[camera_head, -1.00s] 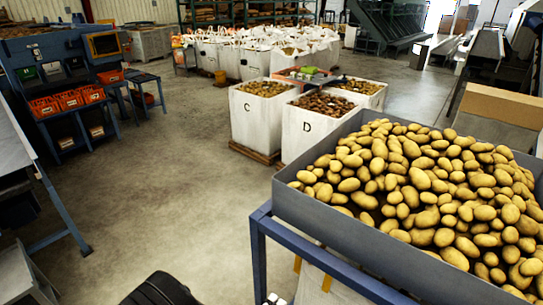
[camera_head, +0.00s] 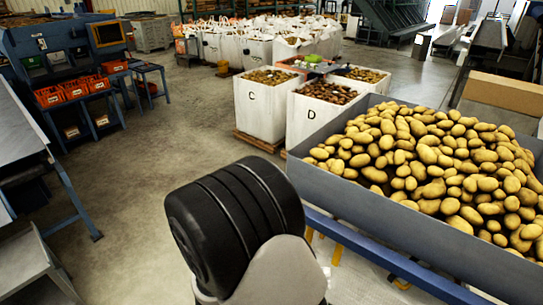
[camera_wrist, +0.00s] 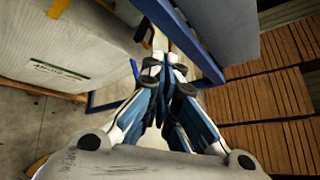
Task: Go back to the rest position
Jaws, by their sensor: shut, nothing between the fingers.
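My gripper (camera_wrist: 165,68) shows in the wrist view with its fingertips together and nothing between them. It points down beside the blue frame (camera_wrist: 180,35) of the potato stand, with a white sack or box (camera_wrist: 70,45) to its left. In the head view my dark arm joint rises at the bottom middle, in front of the grey-walled potato tray (camera_head: 395,220). The gripper itself is out of the head view.
Crates C (camera_head: 262,108) and D (camera_head: 313,122) stand beyond the tray. A blue workstation (camera_head: 60,50) with orange bins (camera_head: 50,97) is at the left. Slatted wood (camera_wrist: 270,110) lies right of the gripper. The concrete floor (camera_head: 130,185) between is clear.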

